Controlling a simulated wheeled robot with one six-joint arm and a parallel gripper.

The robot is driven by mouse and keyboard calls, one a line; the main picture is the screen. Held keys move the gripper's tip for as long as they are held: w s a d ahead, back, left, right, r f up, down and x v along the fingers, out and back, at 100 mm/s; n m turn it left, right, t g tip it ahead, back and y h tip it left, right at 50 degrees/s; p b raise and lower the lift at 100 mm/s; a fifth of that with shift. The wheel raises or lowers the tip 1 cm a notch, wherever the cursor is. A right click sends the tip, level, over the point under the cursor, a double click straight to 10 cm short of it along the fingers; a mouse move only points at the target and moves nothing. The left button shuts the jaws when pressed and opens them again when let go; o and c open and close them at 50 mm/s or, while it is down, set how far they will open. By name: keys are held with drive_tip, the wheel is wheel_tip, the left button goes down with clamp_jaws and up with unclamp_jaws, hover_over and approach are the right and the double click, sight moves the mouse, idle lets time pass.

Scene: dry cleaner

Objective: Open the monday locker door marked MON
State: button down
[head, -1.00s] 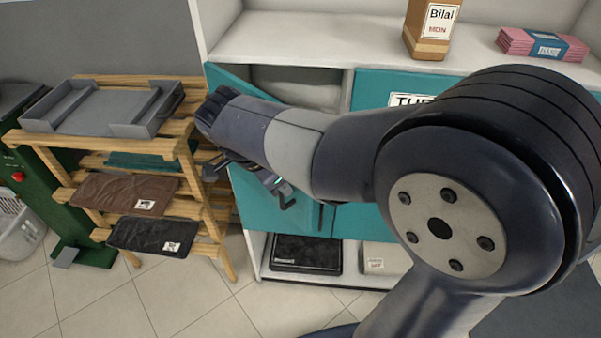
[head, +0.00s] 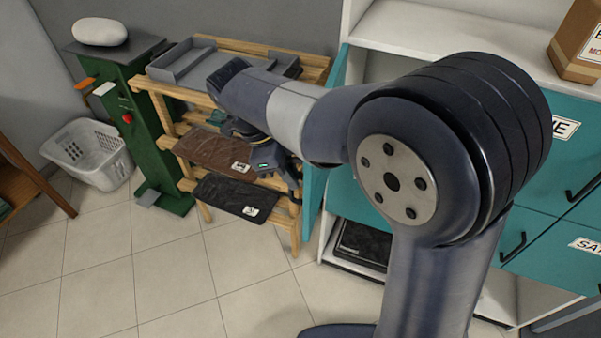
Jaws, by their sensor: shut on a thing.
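A teal locker door (head: 313,190) at the left end of the white locker cabinet stands swung open, seen nearly edge-on. Its MON mark is not visible, and my arm covers much of it. Part of the open compartment (head: 385,66) shows pale behind it. My gripper (head: 290,180) is at the door's left side, in front of the wooden rack. Its jaws are shut on what appears to be the door's dark handle; the contact is small and partly hidden.
A wooden rack (head: 222,112) with a grey tray and folded garments stands close left of the door. A green machine (head: 150,120) and white basket (head: 88,152) are farther left. Other teal doors (head: 545,185) are shut. A cardboard box (head: 578,45) sits above. Tiled floor in front is clear.

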drive_tip(key=shift+w+a, duration=0.25)
drive_tip(key=shift+a, duration=0.55)
drive_tip(key=c, duration=1.5)
unclamp_jaws()
drive_tip(key=v, duration=1)
drive_tip(key=shift+a+r, duration=0.1)
drive_tip(key=shift+r, duration=0.3)
drive_tip(key=shift+f, duration=0.1)
drive_tip(key=x, duration=1.1)
